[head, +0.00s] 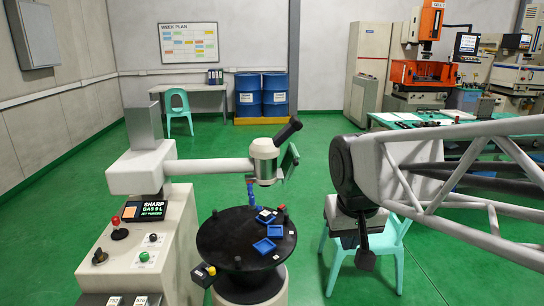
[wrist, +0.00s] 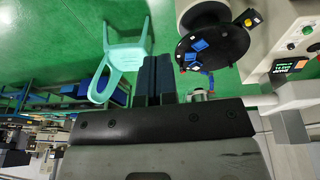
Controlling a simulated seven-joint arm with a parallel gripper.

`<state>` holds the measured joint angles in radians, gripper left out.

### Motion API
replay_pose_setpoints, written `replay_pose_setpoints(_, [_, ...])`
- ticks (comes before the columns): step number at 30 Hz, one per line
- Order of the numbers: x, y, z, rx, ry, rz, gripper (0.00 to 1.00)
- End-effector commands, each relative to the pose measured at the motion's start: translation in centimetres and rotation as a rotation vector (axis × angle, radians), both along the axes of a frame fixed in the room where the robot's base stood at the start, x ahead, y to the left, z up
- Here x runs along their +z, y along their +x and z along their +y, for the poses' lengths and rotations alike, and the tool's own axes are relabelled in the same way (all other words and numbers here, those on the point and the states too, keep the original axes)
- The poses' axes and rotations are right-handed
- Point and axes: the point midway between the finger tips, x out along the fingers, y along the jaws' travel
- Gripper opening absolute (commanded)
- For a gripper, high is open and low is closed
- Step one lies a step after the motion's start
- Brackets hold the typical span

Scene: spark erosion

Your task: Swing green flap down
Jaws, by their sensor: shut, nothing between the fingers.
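The green flap (head: 291,160) is a small dark green panel on the right side of the white cylindrical head (head: 264,158) of the machine. It stands steeply, slightly tilted, below a black handle-like part (head: 288,131). My gripper (head: 366,263) hangs to the right of the flap and lower, clear of it and pointing down. In the wrist view its two dark fingers (wrist: 157,80) lie side by side, shut and empty. I cannot make out the flap clearly in the wrist view.
A round black table (head: 220,243) with blue trays (head: 264,246) stands below the machine head. A control console (head: 146,253) is at the left. A turquoise chair (head: 397,243) stands behind and under my gripper. Green floor is open between table and chair.

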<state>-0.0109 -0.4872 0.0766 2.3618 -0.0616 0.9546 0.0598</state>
Motion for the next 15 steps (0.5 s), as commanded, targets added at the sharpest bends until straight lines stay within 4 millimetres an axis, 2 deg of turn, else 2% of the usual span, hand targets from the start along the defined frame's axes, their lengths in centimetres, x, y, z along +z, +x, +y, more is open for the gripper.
replay_pose_setpoints(1, [0.6, 1.5, 0.0, 0.000, -0.005, 0.001, 0.00])
replay_pose_setpoints(15, [5.1, 14.2, 0.5, -0.007, -0.051, -0.011, 0.00])
